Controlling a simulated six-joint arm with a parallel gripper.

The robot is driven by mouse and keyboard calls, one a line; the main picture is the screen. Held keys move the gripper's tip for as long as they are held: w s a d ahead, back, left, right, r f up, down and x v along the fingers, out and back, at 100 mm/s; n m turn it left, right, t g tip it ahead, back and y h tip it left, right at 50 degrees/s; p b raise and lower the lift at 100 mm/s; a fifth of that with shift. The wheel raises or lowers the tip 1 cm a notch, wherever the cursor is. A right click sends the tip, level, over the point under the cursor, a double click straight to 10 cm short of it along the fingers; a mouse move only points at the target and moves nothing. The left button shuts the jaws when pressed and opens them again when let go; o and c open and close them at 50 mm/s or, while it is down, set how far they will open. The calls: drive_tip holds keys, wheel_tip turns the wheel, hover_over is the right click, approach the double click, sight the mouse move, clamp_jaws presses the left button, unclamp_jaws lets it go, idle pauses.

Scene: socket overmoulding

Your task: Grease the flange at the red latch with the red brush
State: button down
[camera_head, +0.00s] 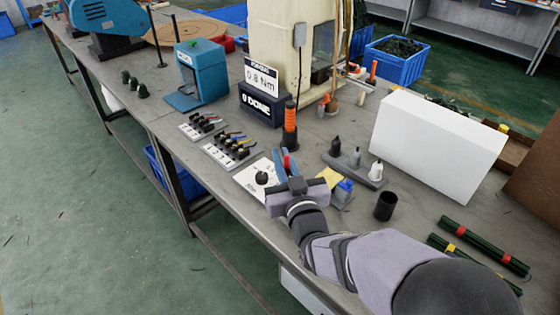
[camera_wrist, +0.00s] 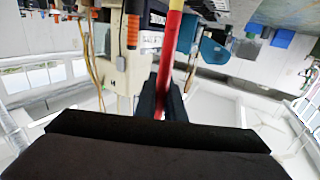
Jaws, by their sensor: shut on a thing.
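My gripper (camera_head: 286,161) is shut on a thin red handle, which I take for the red brush (camera_head: 286,161), over the white sheet at the table's front edge. In the wrist view, the red brush (camera_wrist: 172,40) stands between the dark fingertips (camera_wrist: 160,98); its bristles cannot be made out. Two grey trays (camera_head: 243,164) to the left hold black parts with small coloured pieces. I cannot tell which piece is the red latch or its flange. A round black part (camera_head: 262,178) sits on the white sheet (camera_head: 250,186), just left of my gripper.
An orange-and-black driver (camera_head: 290,127) stands behind my gripper, near the torque display (camera_head: 262,82). A blue machine (camera_head: 197,75) stands at back left.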

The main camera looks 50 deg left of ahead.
drive_tip(key=shift+w, duration=0.4)
drive_tip(key=shift+s, duration=0.15)
drive_tip(key=shift+s+b, duration=0.3)
drive_tip(key=shift+s, duration=0.45)
drive_tip(key=shift+r, duration=0.1)
wheel_tip(320, 180, up, 3)
drive_tip(key=shift+f+p, duration=0.1)
drive_tip(key=shift+p, duration=0.65)
